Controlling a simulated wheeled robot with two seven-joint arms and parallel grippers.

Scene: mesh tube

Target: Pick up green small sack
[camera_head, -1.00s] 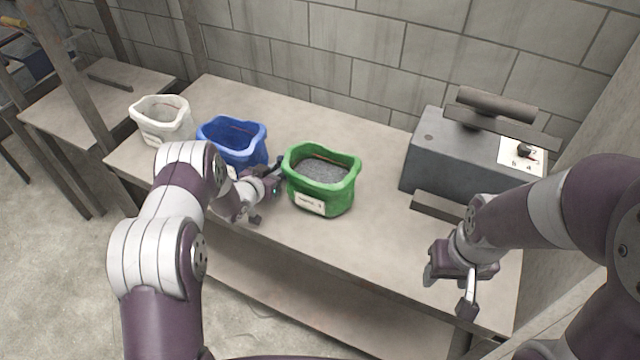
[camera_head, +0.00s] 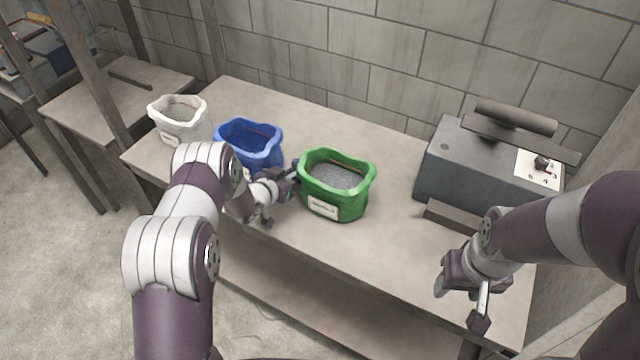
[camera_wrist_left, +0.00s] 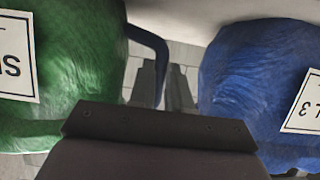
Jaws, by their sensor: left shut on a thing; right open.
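The green small sack (camera_head: 349,207) stands upright on the workbench, open at the top, with grey granular fill and a white label on its front. In the left wrist view the green sack (camera_wrist_left: 85,70) fills the left side. My left gripper (camera_head: 292,172) is at the sack's left side, between it and the blue sack, and is shut on the green sack; the exact contact is partly hidden. My right gripper (camera_head: 462,300) is open and empty near the bench's front right edge.
A blue sack (camera_head: 258,158) stands close to the left, also in the left wrist view (camera_wrist_left: 250,80). A white sack (camera_head: 180,122) is further left. A grey metal box (camera_head: 455,165) with a roller stands at the right. The workbench (camera_head: 395,235) is clear between green sack and box.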

